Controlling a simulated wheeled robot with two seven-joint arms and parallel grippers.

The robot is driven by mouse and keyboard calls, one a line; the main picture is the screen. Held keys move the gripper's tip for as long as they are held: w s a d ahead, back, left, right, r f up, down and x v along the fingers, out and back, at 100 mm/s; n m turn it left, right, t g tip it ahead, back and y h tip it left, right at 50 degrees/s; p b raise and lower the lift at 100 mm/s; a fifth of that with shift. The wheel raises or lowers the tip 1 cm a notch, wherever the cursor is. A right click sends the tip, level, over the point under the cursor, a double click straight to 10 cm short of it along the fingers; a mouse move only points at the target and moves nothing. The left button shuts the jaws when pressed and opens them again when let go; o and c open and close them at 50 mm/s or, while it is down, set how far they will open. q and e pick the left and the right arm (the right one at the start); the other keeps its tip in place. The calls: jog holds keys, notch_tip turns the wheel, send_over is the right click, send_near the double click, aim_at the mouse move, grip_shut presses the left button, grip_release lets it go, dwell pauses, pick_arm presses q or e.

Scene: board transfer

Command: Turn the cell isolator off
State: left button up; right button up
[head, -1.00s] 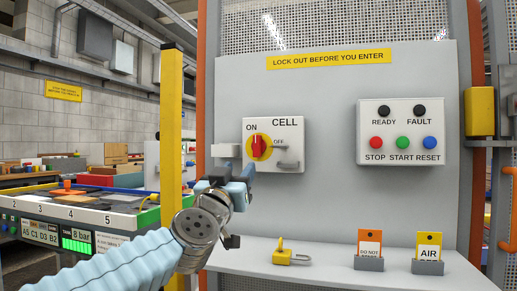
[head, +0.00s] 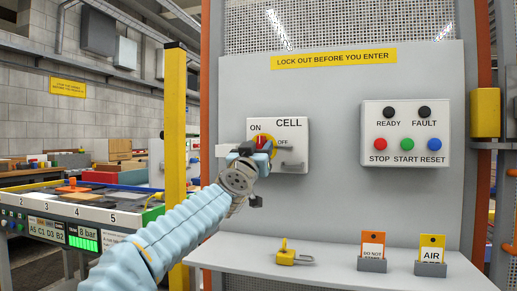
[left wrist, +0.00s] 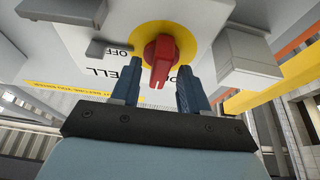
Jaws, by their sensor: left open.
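The cell isolator is a white box (head: 293,156) marked CELL on the grey panel, with a red rotary handle (left wrist: 160,58) on a yellow disc (left wrist: 139,38). In the head view the handle is mostly hidden behind my left gripper (head: 258,150). In the left wrist view my left gripper (left wrist: 157,82) is open, with one finger on each side of the handle's lower end. I cannot tell whether the fingers touch it. The handle lies along the gap between the fingers. My right gripper is not in view.
A control box (head: 406,133) with lamps and STOP, START and RESET buttons is to the right. A yellow padlock (head: 292,254) and tag holders (head: 372,264) are on the shelf below. A yellow post (head: 175,130) stands left of the panel.

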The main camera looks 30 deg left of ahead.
pick_arm(q)
jog(key=shift+c, duration=0.3)
grip_shut()
